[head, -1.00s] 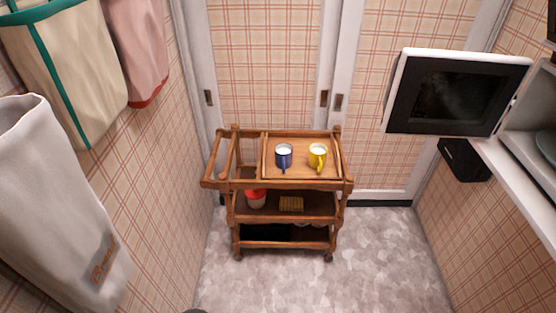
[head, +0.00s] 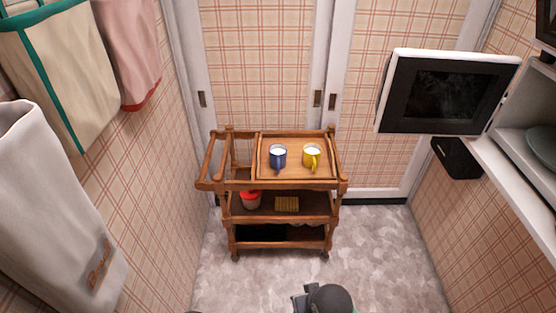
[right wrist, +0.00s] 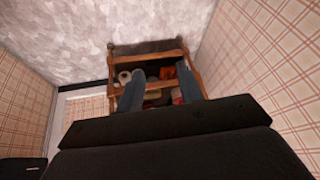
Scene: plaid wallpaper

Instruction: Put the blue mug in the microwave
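The blue mug (head: 278,155) stands upright on the top tray of a wooden cart in the head view, with white contents. A yellow mug (head: 311,156) stands just to its right. The microwave (head: 491,128) is at the right edge; its door (head: 447,93) is swung open and a plate (head: 543,146) shows inside. Part of my right arm shows at the bottom of the head view. In the right wrist view my right gripper (right wrist: 160,88) has its two fingers spread and nothing between them, pointing toward the cart from a distance. My left gripper is not seen.
The wooden cart (head: 237,184) stands before the sliding doors; lower shelves hold a red-lidded jar (head: 251,199) and a yellow item (head: 287,204). Towels (head: 55,200) hang on the left wall. A black box (head: 457,158) is under the microwave shelf. Floor (head: 380,265) in front is clear.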

